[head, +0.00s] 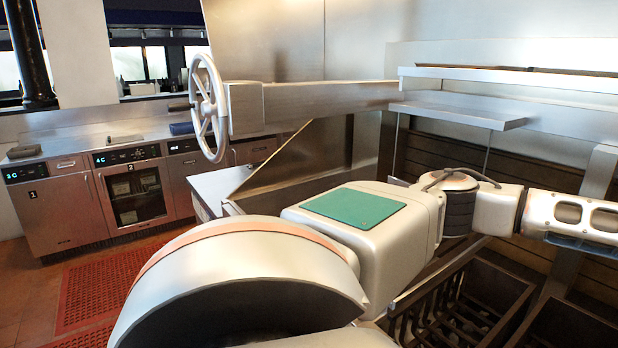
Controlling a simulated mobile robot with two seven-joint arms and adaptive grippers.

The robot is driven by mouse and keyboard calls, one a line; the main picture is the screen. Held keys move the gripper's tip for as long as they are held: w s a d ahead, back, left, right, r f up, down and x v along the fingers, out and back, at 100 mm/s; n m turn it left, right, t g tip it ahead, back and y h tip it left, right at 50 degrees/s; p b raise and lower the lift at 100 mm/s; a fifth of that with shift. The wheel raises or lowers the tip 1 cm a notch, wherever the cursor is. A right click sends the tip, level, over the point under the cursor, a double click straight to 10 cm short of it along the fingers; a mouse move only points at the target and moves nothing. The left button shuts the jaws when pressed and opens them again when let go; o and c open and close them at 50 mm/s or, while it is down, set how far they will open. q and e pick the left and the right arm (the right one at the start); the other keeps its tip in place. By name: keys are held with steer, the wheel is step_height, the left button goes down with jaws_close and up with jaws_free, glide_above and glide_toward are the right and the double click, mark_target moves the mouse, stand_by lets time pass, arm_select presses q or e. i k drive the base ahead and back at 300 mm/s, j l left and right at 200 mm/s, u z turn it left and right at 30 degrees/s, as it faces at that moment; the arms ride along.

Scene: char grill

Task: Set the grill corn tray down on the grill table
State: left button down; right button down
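I cannot make out the corn tray in the head view. One of my arms crosses the picture from the bottom centre to the right edge and covers much of the grill. Its far end leaves the frame at the right, and I see no gripper fingers. My other arm cannot be told apart here. A steel surface (212,187) shows left of the arm, beside a slanted metal panel; I cannot tell if it is the grill table.
A handwheel (208,107) sits on a steel beam (325,100). A steel shelf (455,115) hangs at the right above the dark grill bay (455,310). A counter with numbered units (135,195) stands at the left. Red mats (100,285) lie on the open floor.

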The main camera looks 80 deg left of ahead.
mark_target(233, 187)
steer(key=k, duration=0.45)
steer(key=k+u, duration=0.15)
steer(key=u, duration=0.45)
steer(key=j+u, duration=0.15)
steer(key=u, duration=3.2)
steer(key=i+l, duration=0.1)
steer(key=i, duration=0.35)
steer(key=i+l, duration=0.15)
steer(key=i, duration=0.35)
steer(key=i+l, duration=0.1)
steer(key=i, duration=0.35)
